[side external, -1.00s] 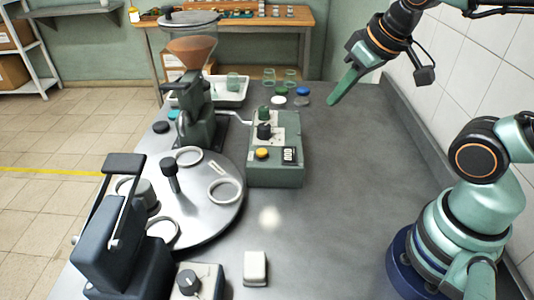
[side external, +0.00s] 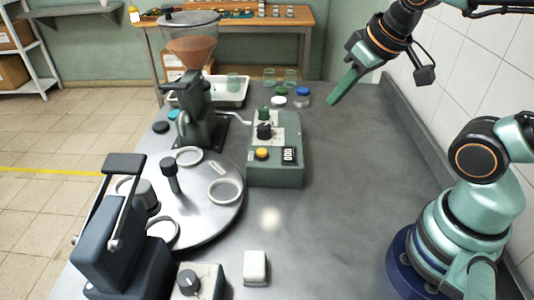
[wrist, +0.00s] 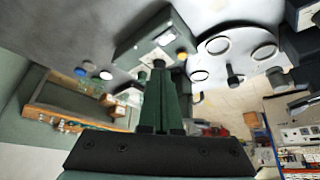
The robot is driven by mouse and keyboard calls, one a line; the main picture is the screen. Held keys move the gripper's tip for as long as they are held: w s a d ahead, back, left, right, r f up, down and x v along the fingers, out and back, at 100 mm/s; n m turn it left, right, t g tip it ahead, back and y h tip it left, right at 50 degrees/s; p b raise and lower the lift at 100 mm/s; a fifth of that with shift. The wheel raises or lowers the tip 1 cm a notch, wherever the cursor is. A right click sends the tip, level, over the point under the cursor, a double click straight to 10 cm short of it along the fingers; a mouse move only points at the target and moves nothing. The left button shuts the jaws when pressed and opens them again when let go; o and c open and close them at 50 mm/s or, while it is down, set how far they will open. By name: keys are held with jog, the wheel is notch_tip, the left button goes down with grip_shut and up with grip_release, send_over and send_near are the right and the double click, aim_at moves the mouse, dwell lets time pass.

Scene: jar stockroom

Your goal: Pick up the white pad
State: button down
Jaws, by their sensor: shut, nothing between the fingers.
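The white pad (side external: 256,268) is a small, pale, rounded block. It lies on the grey worktop at the near edge of the side view, right of a small box with a black knob. I cannot make it out in the wrist view. My gripper (side external: 333,101) is high over the far right part of the worktop, far from the pad. Its green fingers are together and empty. In the wrist view the fingers (wrist: 158,66) also show closed, pointing towards the control box.
A green control box (side external: 275,175) with knobs stands mid-worktop, beside a round metal turntable (side external: 205,215) carrying rings. A dark press (side external: 120,235) stands at the near left. Several jars and lids stand at the back.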

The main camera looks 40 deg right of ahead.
grip_release()
dwell(0.3)
jog(key=n+g, duration=0.6)
jog(key=n, duration=0.4)
send_over(254, 263)
notch_tip(254, 263, down, 13)
jog(key=f, duration=0.6)
jog(key=shift+s+a+f, duration=0.15)
jog(key=shift+s+a, duration=0.05)
jog(key=shift+s, duration=0.05)
jog(key=shift+w+d+f, duration=0.1)
jog(key=shift+f, duration=1.25)
jog(key=shift+w+d+f, duration=0.1)
jog(key=shift+f, duration=1.2)
